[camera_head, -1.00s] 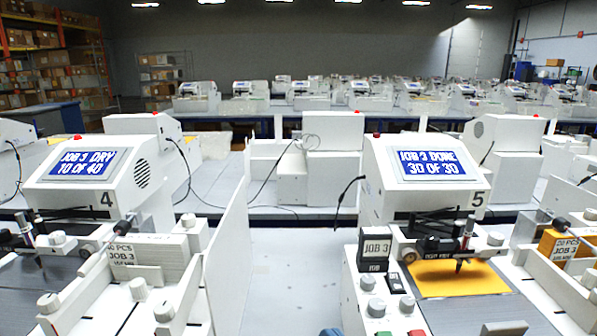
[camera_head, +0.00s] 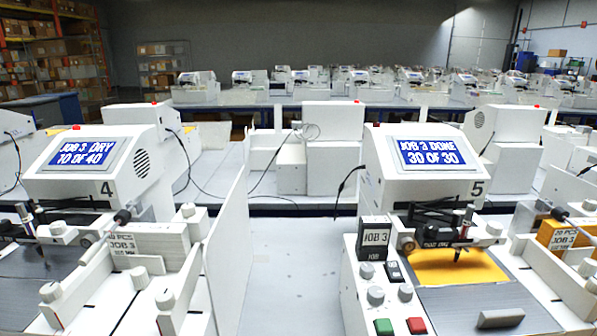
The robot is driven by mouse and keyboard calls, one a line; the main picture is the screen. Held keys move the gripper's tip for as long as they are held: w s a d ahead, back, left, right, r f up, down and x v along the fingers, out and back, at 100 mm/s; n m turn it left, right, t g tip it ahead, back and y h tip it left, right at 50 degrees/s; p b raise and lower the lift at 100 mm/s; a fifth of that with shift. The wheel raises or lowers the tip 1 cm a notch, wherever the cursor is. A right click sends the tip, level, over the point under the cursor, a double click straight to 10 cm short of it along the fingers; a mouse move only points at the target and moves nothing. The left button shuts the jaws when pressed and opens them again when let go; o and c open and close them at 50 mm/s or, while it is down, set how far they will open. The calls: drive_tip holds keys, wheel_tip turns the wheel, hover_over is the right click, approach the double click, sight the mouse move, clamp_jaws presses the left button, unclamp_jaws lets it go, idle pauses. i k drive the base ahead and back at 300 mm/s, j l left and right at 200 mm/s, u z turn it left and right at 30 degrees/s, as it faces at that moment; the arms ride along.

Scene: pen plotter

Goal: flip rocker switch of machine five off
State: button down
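Machine five (camera_head: 428,185) is the white pen plotter on the right, with a black "5" on its side. Its tilted screen (camera_head: 436,152) reads "JOB 3 DONE 30 OF 30". A small black rocker switch (camera_head: 394,272) with pale marks sits on its left control strip, right of the black "JOB 3" box (camera_head: 375,239). Which way the rocker is tipped is too small to tell. Grey knobs, a green button (camera_head: 384,327) and a red button (camera_head: 416,325) lie nearer on the strip. My gripper is not in view.
Machine four (camera_head: 92,175) stands left, its screen reading "JOB 3 DRY 10 OF 40". An upright white panel (camera_head: 228,255) borders the clear pale table strip (camera_head: 290,280) between the machines. A yellow sheet (camera_head: 458,268) and a grey block (camera_head: 500,318) lie on machine five's bed.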

sight(393, 267)
drive_tip(key=k+j+u, duration=0.1)
drive_tip(key=u, duration=0.25)
drive_tip(key=j+u, duration=0.35)
drive_tip(key=k+j+u, duration=0.1)
drive_tip(key=j+u, duration=0.25)
drive_tip(key=l, duration=0.1)
